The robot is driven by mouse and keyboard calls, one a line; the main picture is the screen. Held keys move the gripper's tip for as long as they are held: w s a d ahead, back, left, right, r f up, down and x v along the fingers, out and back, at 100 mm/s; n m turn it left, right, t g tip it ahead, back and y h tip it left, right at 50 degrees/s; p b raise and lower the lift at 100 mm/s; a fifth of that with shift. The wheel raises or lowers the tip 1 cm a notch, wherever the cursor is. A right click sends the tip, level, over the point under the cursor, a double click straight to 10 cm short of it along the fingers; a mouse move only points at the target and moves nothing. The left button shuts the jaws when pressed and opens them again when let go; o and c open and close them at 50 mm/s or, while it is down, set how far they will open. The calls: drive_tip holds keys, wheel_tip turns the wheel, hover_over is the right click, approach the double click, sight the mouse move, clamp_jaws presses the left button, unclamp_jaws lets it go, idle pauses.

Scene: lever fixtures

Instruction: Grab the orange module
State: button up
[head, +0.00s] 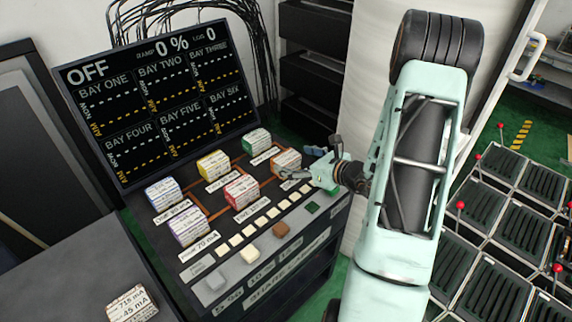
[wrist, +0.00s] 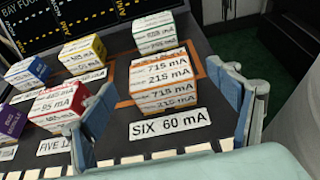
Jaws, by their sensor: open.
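The orange module (head: 287,162) is a labelled block at the right end of the console's module rows. In the wrist view the orange module (wrist: 164,82) shows "715 mA" and "215" text, behind a "SIX 60 mA" plate (wrist: 165,124). My gripper (head: 322,168) is just to the right of the module in the head view. In the wrist view my gripper (wrist: 160,82) is open, with one blue-grey finger on each side of the module's picture position. Nothing is between the fingers in a grip, and I cannot tell their exact height.
Green (head: 257,141), yellow (head: 213,165), red (head: 241,191), blue (head: 163,194) and purple (head: 189,228) modules sit nearby on the console. A screen (head: 160,95) reading OFF stands behind. A loose block (head: 132,304) lies on the grey surface at lower left.

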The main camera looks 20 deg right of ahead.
sight(287, 157)
drive_tip(key=b+x, duration=0.1)
drive_tip(key=x, duration=0.3)
drive_tip(key=shift+w+r, duration=0.1)
drive_tip(key=shift+c, duration=0.3)
drive_tip(key=c, duration=1.3)
